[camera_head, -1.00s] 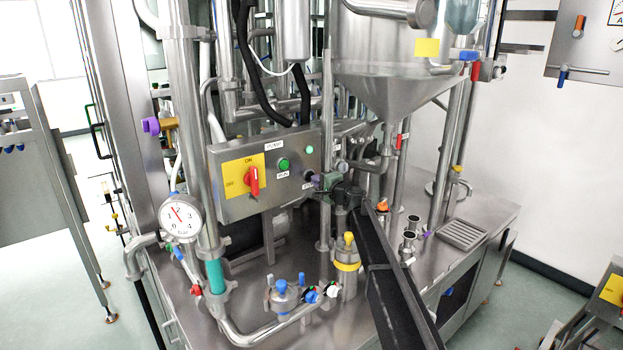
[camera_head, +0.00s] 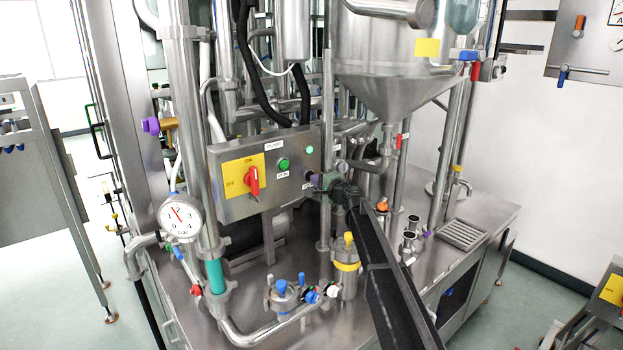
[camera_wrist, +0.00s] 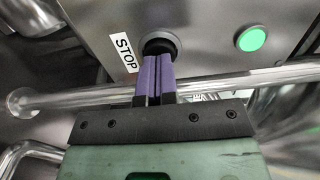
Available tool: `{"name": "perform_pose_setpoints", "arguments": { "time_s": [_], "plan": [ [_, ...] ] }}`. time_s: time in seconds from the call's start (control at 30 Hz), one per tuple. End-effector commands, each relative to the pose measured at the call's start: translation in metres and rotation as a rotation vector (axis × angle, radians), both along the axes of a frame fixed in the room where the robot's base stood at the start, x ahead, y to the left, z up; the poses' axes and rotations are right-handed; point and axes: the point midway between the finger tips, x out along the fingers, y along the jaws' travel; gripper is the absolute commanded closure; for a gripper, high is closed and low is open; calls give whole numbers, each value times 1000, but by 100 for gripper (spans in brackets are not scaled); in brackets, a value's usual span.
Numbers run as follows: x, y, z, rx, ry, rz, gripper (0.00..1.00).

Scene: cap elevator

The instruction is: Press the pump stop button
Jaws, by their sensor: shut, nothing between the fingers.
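The pump stop button (camera_wrist: 159,44) is a dark round button beside a white STOP label (camera_wrist: 124,52) on the steel control box. My gripper (camera_wrist: 158,58) shows its purple fingers together and empty. In the wrist view the fingertips overlap the lower part of the button and hide it. I cannot tell whether they press it in. In the head view my gripper (camera_head: 316,180) is at the right end of the control box (camera_head: 228,205), and the button is mostly hidden there.
A lit green button (camera_wrist: 251,38) is right of the stop button. A shiny horizontal pipe (camera_wrist: 228,82) crosses just below it, behind my fingers. The box also carries a green run button (camera_head: 284,164) and a red switch (camera_head: 252,182). A steel funnel (camera_head: 388,85) hangs to the right.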

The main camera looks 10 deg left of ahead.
Motion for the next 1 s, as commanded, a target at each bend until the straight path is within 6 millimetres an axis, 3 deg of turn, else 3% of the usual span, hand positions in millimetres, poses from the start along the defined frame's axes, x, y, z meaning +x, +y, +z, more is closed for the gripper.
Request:
{"name": "perform_pose_setpoints", "arguments": {
  "time_s": [1.0],
  "plan": [
    [6, 6, 0, 0, 0, 0, 100]
  ]
}}
